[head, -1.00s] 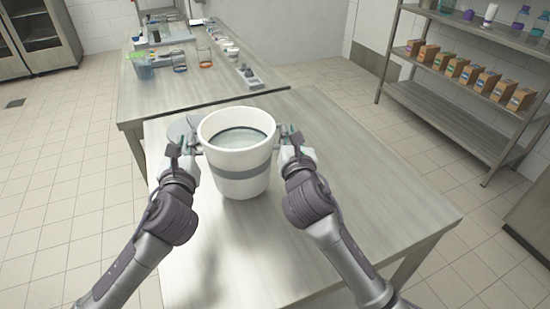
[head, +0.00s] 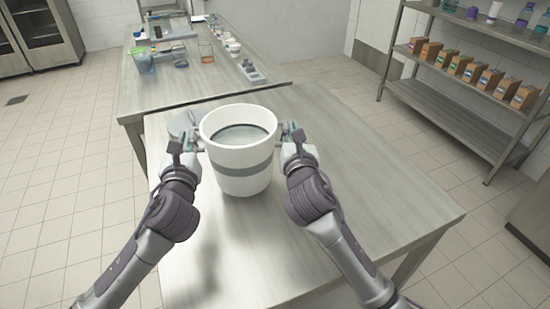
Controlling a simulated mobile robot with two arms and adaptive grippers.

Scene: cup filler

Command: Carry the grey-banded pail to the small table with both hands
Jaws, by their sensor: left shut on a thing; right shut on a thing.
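The white pail (head: 240,184) with a grey band around its middle is upright at the centre of the head view, over the near metal table (head: 350,210). A pale grey surface shows inside its rim. My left gripper (head: 199,143) is shut on the pail's left side near the rim. My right gripper (head: 283,137) is shut on its right side at about the same height. I cannot tell whether the pail's base touches the table. The fingertips are partly hidden by the wrists.
A round grey disc (head: 181,123) lies behind my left gripper. A longer bench (head: 190,85) beyond holds a bluish bucket (head: 144,62), cups and small items. A shelf rack (head: 450,105) with boxes and bottles stands right. The near table's right part is clear.

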